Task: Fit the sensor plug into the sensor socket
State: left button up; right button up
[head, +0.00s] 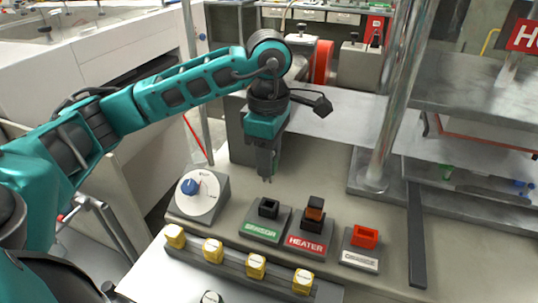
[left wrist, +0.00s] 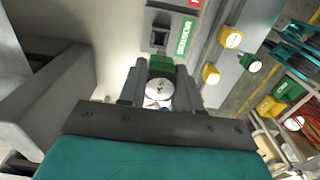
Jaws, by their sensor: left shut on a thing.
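The sensor socket (head: 268,207) is a black square holder on a grey base with a green SENSOR label (head: 262,229). It also shows in the left wrist view (left wrist: 159,38), just beyond my fingertips. My left gripper (head: 267,179) points down above the socket, apart from it. In the left wrist view my left gripper (left wrist: 157,84) is shut on the sensor plug (left wrist: 160,66), a green block with a round white face towards the camera. My right gripper is not in view.
A dial box (head: 199,192) is at left. A rail (head: 235,256) with several yellow pieces runs in front. A metal post (head: 390,110) rises at right.

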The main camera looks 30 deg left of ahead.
aim_at(269, 181)
pick_arm(q)
jog(key=shift+f+b, duration=2.5)
jog(key=shift+f, duration=0.45)
jog(key=shift+b, duration=0.35)
jog(key=shift+f+b, duration=1.6)
jog(key=shift+f, duration=0.15)
jog(key=o, duration=1.1)
jog(key=shift+o, duration=0.2)
